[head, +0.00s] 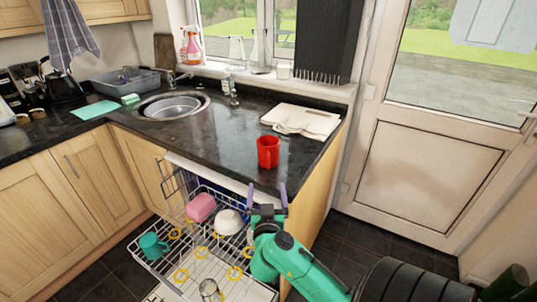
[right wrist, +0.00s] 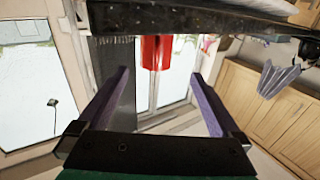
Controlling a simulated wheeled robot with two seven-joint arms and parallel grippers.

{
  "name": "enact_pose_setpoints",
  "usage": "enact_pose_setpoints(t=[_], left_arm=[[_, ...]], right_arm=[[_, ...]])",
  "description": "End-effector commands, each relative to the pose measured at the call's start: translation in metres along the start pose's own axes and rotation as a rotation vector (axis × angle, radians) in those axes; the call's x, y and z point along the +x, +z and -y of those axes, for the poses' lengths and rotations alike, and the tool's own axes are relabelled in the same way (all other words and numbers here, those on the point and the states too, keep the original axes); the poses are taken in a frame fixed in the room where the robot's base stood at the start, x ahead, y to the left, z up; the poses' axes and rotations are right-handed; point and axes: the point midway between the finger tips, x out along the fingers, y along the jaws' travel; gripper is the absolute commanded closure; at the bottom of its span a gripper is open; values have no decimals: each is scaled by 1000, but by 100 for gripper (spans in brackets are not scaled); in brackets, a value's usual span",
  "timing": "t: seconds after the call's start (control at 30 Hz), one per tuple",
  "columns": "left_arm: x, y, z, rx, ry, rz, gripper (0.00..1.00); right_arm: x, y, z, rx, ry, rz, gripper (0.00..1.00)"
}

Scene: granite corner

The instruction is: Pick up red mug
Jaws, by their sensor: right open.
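The red mug (head: 268,152) stands upright on the dark granite worktop (head: 215,140), near its front edge. My right gripper (head: 266,190) is in front of and below the mug in the head view, by the worktop's front edge. Its two purple fingers are apart, with nothing between them. In the right wrist view, the mug (right wrist: 157,52) shows beyond the open fingers (right wrist: 159,75), roughly centred between them and apart from them. Part of the mug is cut off by the dark worktop edge there. My left gripper is not in view.
An open dishwasher rack (head: 165,260) below holds a pink item (head: 201,207), a white bowl (head: 228,222), a teal mug (head: 152,245) and a glass (head: 209,289). A folded cloth (head: 302,120) lies behind the mug. The sink (head: 173,106) is left; worktop between is clear.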

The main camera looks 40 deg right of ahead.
Motion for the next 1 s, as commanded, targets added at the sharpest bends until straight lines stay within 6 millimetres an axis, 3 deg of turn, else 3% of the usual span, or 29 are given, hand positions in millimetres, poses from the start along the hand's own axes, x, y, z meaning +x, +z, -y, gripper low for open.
enact_pose_setpoints(t=[0.13,0.33,0.7,0.8,1.0], left_arm=[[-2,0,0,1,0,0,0],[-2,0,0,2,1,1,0],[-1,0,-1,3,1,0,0],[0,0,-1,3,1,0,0],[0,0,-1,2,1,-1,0]], right_arm=[[19,4,-4,-9,22,22,0],[72,4,-5,-6,21,20,0],[132,1,-8,-4,20,21,0],[144,1,-8,-5,18,21,0],[145,1,-8,-6,17,22,0]])
